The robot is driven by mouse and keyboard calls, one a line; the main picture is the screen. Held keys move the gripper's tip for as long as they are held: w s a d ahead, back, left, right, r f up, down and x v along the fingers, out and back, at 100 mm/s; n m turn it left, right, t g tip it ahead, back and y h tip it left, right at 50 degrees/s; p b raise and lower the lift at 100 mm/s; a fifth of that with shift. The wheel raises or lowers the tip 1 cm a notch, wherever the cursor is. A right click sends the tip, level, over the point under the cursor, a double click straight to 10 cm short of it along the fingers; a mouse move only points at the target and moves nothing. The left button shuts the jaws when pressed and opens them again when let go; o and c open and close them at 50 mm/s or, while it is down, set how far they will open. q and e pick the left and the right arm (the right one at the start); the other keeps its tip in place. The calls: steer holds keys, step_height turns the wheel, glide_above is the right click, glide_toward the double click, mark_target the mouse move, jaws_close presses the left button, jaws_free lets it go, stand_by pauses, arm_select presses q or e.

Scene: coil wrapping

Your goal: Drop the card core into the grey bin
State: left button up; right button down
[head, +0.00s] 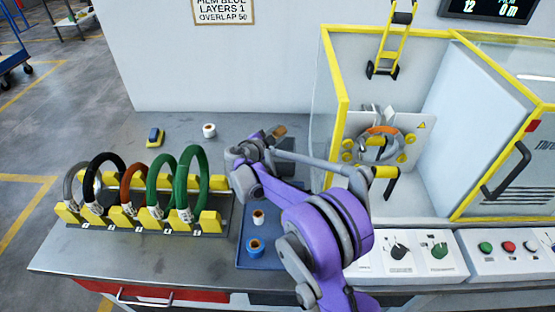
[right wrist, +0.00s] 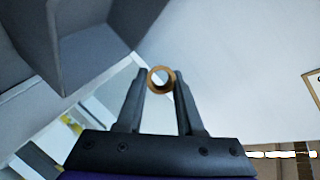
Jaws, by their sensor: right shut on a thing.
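The card core is a short brown tube (head: 279,131), and its open end shows as a ring in the right wrist view (right wrist: 161,68). My right gripper (head: 276,137) is shut on it and holds it above the back part of the grey bench. In the right wrist view the two dark fingers of this gripper (right wrist: 160,84) press on either side of the ring. I cannot make out a grey bin for certain in the head view. A grey angular surface (right wrist: 90,45) fills the upper left of the wrist view; I cannot tell what it is. My left gripper is out of view.
A rack (head: 145,224) with several coloured coils stands on the left of the bench. A blue tray (head: 244,229) holds two tape rolls. A white roll (head: 209,130) and a blue-yellow item (head: 155,136) lie behind. A yellow-framed machine (head: 342,75) stands right, holding a coil.

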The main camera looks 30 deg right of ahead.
steer(key=shift+c, duration=2.3)
jaws_free()
steer(key=shift+a, duration=0.1)
steer(key=v, duration=1)
steer(key=shift+a, duration=0.3)
steer(key=shift+s+r, duration=0.1)
steer(key=shift+s, duration=0.05)
